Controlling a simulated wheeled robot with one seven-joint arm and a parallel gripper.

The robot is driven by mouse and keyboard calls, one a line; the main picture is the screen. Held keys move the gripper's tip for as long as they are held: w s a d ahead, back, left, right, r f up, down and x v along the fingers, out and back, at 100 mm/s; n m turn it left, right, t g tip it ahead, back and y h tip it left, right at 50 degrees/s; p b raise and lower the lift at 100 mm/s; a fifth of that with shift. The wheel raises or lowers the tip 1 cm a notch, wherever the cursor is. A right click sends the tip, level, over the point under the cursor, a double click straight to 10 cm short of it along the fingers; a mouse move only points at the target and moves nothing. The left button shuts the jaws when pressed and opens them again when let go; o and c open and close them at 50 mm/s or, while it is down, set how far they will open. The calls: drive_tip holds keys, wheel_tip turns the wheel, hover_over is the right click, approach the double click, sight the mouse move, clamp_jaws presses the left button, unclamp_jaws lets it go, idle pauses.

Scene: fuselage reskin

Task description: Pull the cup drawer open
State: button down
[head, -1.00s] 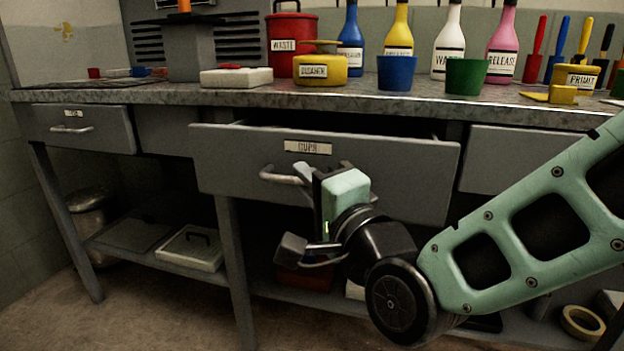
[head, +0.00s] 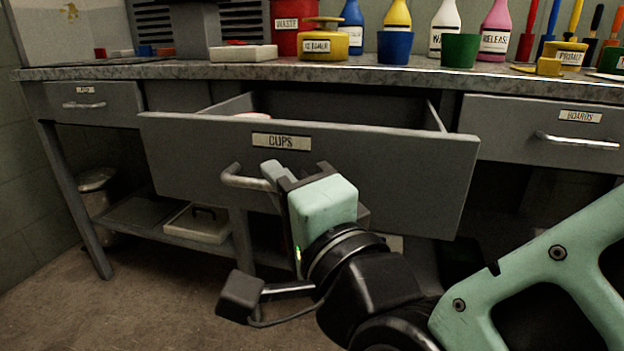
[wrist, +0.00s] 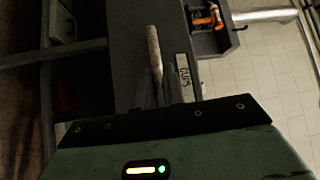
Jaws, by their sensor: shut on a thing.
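The cup drawer (head: 400,170) is a wide grey drawer under the bench, labelled CUPS, and it stands partly open. Its inside shows above the front, with a pale rounded thing at the left partly hidden by the front. Its metal bar handle (head: 236,180) is on the front below the label. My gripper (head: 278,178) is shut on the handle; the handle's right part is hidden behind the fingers. In the wrist view the handle (wrist: 154,50) runs up from between the fingers, beside the CUPS label.
A closed BOARDS drawer (head: 545,135) is at the right and another closed drawer (head: 95,103) at the left. The worktop (head: 340,67) holds bottles, cups and tins. A lower shelf (head: 150,212) holds boxes. The floor in front at the left is clear.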

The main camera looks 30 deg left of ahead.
drive_tip(key=c, duration=1.5)
unclamp_jaws()
drive_tip(key=shift+d, duration=0.1)
drive_tip(key=b+v, duration=0.6)
drive_tip(key=v, duration=0.5)
drive_tip(key=shift+s+d, duration=0.15)
drive_tip(key=shift+d, duration=0.25)
drive_tip(key=shift+f, duration=0.1)
